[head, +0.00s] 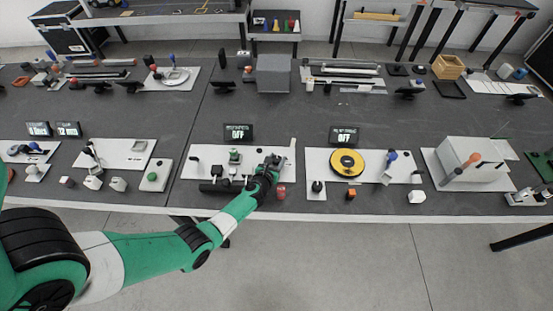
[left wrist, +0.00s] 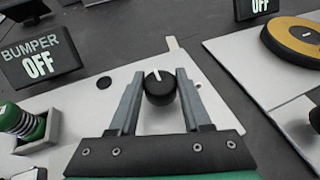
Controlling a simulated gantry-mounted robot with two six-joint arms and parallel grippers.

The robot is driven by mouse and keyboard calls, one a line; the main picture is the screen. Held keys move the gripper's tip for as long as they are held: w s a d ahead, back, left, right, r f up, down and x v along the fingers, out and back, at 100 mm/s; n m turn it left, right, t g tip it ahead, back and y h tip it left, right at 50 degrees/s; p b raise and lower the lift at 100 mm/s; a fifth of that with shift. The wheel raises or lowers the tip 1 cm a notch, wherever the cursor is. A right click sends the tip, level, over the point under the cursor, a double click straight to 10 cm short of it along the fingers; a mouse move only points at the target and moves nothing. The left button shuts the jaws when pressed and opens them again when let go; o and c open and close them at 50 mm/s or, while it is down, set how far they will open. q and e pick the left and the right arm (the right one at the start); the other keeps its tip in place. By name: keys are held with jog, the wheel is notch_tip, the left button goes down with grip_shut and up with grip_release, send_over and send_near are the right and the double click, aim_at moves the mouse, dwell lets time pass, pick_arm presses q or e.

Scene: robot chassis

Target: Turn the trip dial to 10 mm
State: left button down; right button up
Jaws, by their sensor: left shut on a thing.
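The trip dial (left wrist: 159,88) is a round black knob with a white pointer line, on a white panel (left wrist: 207,101). In the left wrist view its line points nearly straight up, away from me. My left gripper (left wrist: 160,78) has one grey finger on each side of the dial and is shut on it. In the head view my left gripper (head: 273,163) is over the right part of the same panel (head: 205,157) and hides the dial. I cannot read any millimetre scale around the dial. My right gripper is not in view.
A display (left wrist: 38,62) behind the panel reads BUMPER OFF. A green spring part (left wrist: 22,122) is on the panel's left. To the right is a panel with a yellow disc (head: 347,162). A red knob (head: 281,191) stands near the table's front edge.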

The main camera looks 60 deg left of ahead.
pick_arm(q)
jog(key=shift+s+a+r+m+t+h+p, duration=0.1)
jog(key=shift+r+m+t+h+p, duration=0.05)
jog(key=shift+m+t+h+p, duration=0.75)
jog(key=shift+m+h+p, duration=0.2)
jog(key=shift+m, duration=0.1)
jog(key=shift+m+t+h, duration=0.4)
jog(key=shift+m+h, duration=0.2)
jog(key=shift+m+t+h, duration=0.3)
jog(key=shift+m+h, duration=0.5)
jog(key=shift+h, duration=0.1)
jog(key=shift+c, duration=1.8)
grip_release()
